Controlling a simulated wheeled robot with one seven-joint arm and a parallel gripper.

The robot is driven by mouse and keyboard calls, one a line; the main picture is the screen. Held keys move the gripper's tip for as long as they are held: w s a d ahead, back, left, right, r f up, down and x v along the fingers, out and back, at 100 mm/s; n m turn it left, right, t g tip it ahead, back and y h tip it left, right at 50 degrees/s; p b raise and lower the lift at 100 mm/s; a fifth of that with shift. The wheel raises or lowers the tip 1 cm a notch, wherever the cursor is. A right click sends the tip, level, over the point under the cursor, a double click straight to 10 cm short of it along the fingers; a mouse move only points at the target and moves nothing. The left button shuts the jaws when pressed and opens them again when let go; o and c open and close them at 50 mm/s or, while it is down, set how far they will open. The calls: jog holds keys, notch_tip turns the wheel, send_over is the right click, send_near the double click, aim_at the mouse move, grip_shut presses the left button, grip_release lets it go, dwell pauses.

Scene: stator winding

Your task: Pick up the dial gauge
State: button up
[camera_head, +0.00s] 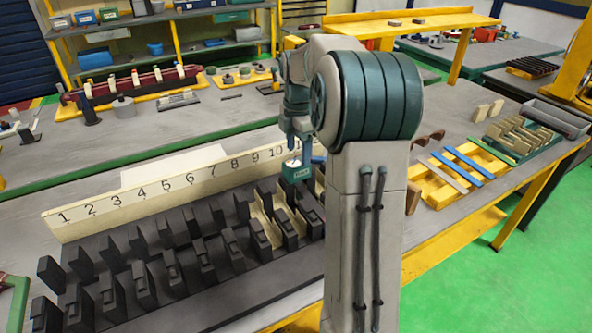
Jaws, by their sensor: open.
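A small teal box with a pale round face on top, which looks like the dial gauge (297,173), stands at the right part of the numbered board, near the 10. My gripper (303,152) is directly above it, pointing down, with its blue-grey fingers at the box's top. The jaws are open. I cannot tell whether the fingers touch the box. My arm hides the area just right of it.
A cream numbered board (150,195) runs behind rows of dark upright blocks (145,285), close to the gripper. Yellow pallets with blue and grey bars (462,165) lie on the right. A back bench (215,115) holds a red shaft-like assembly (140,85).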

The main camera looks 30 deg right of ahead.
aim_at(297, 162)
jog(key=shift+w+a+f+p, duration=0.1)
jog(key=shift+w+f+p, duration=0.05)
jog(key=shift+f, duration=1.5)
jog(key=shift+w+f+p, duration=0.15)
jog(key=shift+f, duration=1.45)
jog(key=c, duration=1.1)
